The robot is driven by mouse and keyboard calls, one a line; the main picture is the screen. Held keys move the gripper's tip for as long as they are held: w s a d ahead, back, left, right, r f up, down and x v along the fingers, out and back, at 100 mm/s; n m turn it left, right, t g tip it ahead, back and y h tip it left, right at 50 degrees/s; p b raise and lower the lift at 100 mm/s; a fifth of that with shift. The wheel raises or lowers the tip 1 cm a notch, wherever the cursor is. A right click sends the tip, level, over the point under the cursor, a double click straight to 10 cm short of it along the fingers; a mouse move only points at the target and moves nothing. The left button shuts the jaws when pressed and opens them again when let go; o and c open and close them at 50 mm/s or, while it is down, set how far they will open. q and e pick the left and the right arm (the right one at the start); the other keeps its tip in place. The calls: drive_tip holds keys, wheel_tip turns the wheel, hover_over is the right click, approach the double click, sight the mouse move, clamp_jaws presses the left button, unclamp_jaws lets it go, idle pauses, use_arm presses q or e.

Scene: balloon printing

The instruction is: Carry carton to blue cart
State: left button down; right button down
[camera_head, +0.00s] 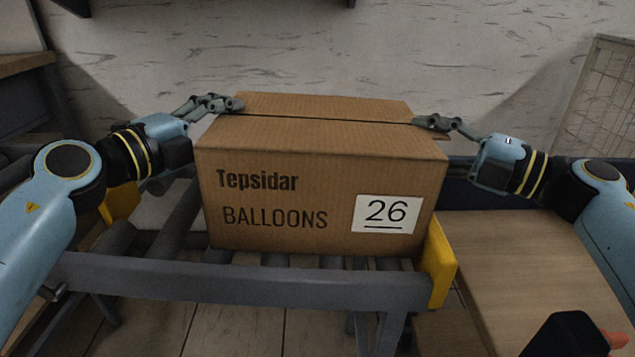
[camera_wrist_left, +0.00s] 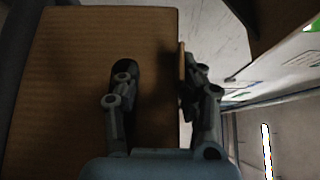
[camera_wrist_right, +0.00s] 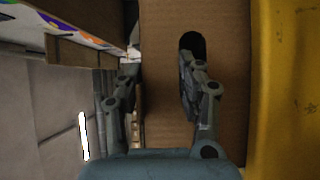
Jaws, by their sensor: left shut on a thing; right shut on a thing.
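The brown carton (camera_head: 322,188), printed "Tepsidar BALLOONS" with a white "26" label, sits upright at the end of a roller conveyor (camera_head: 230,284). My left gripper (camera_head: 236,103) is shut on its left side wall near the top. In the left wrist view one finger of the left gripper (camera_wrist_left: 150,85) goes into the dark hand hole and the other is outside the edge. My right gripper (camera_head: 420,122) is shut on the right wall. In the right wrist view a finger of the right gripper (camera_wrist_right: 160,80) enters the hand hole (camera_wrist_right: 193,44). No blue cart is clearly identifiable.
A yellow end stop (camera_head: 439,262) stands by the carton's lower right corner. A wooden surface (camera_head: 530,270) with a dark blue edge lies to the right. A wire mesh rack (camera_head: 603,95) is at the far right. A pale wall is behind.

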use_arm(q)
drive_tip(key=shift+r, duration=0.1)
use_arm(e)
drive_tip(key=shift+r, duration=0.2)
